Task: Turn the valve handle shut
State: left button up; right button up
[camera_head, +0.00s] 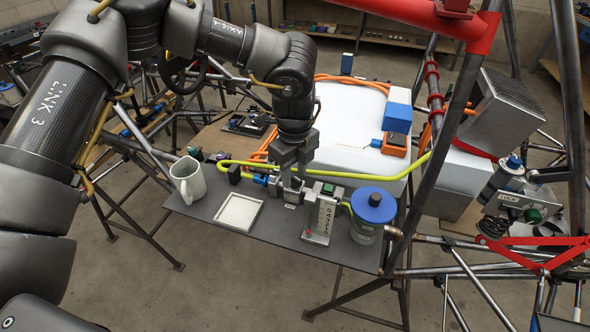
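My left gripper (292,186) points straight down over the dark grey board (268,238). Its two grey fingers show a narrow gap, and their tips are among small fittings near the board's middle. I cannot tell whether they touch or grip anything. A small blue fitting (261,180) sits just left of the fingers on the yellow-green hose line. A grey block with a green top (327,190) is just right of them. No valve handle is clearly recognisable; it may be hidden by the fingers. My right gripper is not in view.
A grey mug (188,180) and a shallow white tray (238,214) stand left on the board. A labelled upright block (320,220) and a blue-lidded jar (372,208) stand right. A white tank (350,125) lies behind, with orange hoses. Frame tubes (440,130) rise at right.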

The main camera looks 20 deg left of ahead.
pick_arm(q)
jog(key=shift+f, duration=0.1)
grip_shut()
dwell(0.4)
jog(key=m, duration=0.6)
jog(key=shift+m, duration=0.3)
jog(key=m, duration=0.6)
dwell(0.4)
grip_release()
